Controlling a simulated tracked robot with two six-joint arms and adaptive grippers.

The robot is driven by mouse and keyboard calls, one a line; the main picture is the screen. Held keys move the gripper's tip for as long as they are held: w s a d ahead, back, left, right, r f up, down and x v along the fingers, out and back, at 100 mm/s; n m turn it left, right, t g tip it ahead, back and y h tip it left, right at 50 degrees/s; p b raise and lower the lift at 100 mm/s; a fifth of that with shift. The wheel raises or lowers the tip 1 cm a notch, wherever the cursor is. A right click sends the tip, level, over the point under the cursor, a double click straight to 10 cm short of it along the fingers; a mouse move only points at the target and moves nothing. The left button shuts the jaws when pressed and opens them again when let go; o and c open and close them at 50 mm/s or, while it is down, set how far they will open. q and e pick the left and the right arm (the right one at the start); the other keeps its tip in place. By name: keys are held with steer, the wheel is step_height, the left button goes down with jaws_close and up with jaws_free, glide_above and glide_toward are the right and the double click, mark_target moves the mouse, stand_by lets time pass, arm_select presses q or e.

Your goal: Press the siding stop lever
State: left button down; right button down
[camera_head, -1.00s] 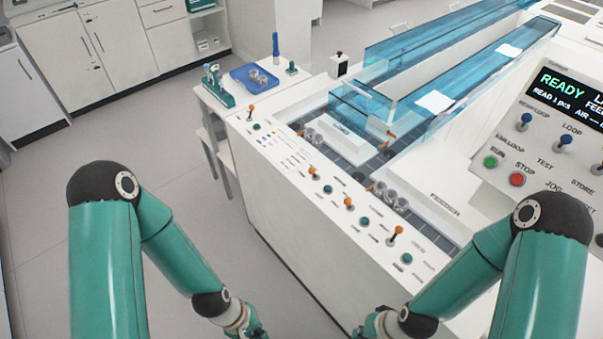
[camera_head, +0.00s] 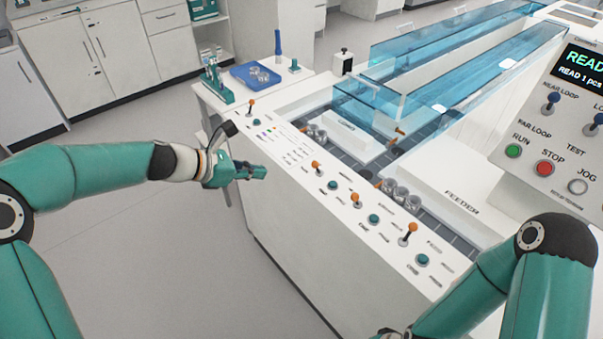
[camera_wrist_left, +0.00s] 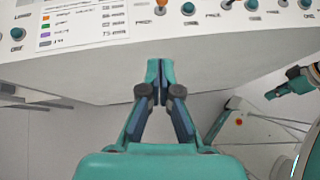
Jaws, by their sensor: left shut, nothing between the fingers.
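Several orange-tipped levers stand along the white front panel: one at the far left corner (camera_head: 250,105), then a second lever (camera_head: 317,168), a third lever (camera_head: 356,200) and a fourth lever (camera_head: 409,233). Their labels are too small to tell which is the siding stop. My left gripper (camera_head: 263,172) is shut and empty beside the panel's front edge, left of the second lever and apart from it. In the left wrist view its fingertips (camera_wrist_left: 160,66) lie together below the panel's printed legend.
Teal buttons (camera_head: 332,185) sit between the levers. Behind the panel are a dark track with clear tubes (camera_head: 395,190), a white feeder block (camera_head: 460,185) and blue clear guards (camera_head: 440,95). A READY console (camera_head: 560,120) stands at right. Open floor lies left of the panel.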

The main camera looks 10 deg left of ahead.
arm_select(q)
glide_toward(316, 170)
step_height(316, 170, down, 3)
steer(key=w+d, duration=0.1)
steer(key=d, duration=0.1)
steer(key=shift+w+d+r, duration=0.2)
steer(key=shift+w+d, duration=0.35)
steer(key=shift+w, duration=0.05)
steer(key=shift+p, duration=0.35)
